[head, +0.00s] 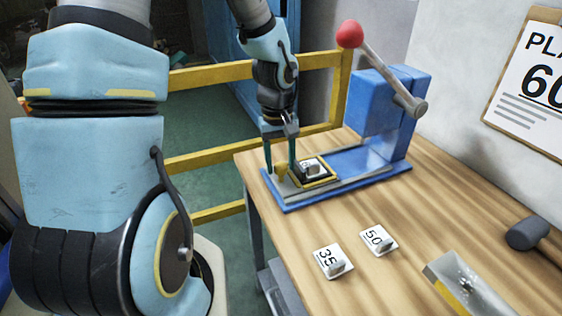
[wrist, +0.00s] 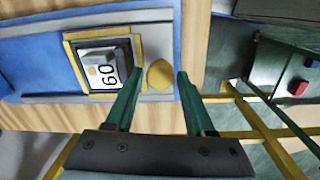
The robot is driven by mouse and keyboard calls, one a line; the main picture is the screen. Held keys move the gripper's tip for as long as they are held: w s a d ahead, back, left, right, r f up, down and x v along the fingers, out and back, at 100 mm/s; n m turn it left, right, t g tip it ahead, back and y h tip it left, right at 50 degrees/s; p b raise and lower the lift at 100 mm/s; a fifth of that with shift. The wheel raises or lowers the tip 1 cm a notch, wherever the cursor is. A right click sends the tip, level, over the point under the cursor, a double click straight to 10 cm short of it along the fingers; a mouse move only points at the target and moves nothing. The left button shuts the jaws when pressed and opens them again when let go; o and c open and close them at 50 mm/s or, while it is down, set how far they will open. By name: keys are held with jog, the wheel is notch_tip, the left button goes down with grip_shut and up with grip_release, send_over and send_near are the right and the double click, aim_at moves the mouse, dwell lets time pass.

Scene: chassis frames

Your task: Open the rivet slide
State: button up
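The rivet press (head: 385,105) is blue, with a long flat base. Its slide, a grey plate with a yellow-and-black framed nest (head: 331,180), sits at the base's left end, apart from the press head. A plate marked 60 (head: 311,167) lies in the nest; it also shows in the wrist view (wrist: 108,72). A yellow knob (wrist: 160,74) stands on the slide's outer end. My gripper (head: 281,168) points down over that end. In the wrist view its green fingers (wrist: 160,80) are apart on either side of the knob, with gaps visible.
The red-knobbed lever (head: 350,34) tilts up left. Plates 35 (head: 333,261) and 50 (head: 378,240) lie in front on the wooden table (head: 300,225). A rivet tray (head: 468,288) and dark mallet (head: 528,232) are at right. A yellow rail (head: 210,158) runs behind the table's left edge.

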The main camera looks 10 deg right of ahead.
jog(key=shift+r, duration=0.1)
notch_tip(320, 180, up, 11)
jog(key=shift+a+f+b, duration=0.2)
jog(key=shift+b, duration=0.15)
jog(key=s+a+f+m+t, duration=0.1)
jog(key=s+a+f, duration=0.1)
jog(key=a, duration=1.6)
jog(key=shift+s+a+f+m+t, duration=0.15)
jog(key=shift+a+f+m+t, duration=0.15)
jog(key=shift+f, duration=0.25)
jog(key=shift+d, duration=0.1)
dwell(0.5)
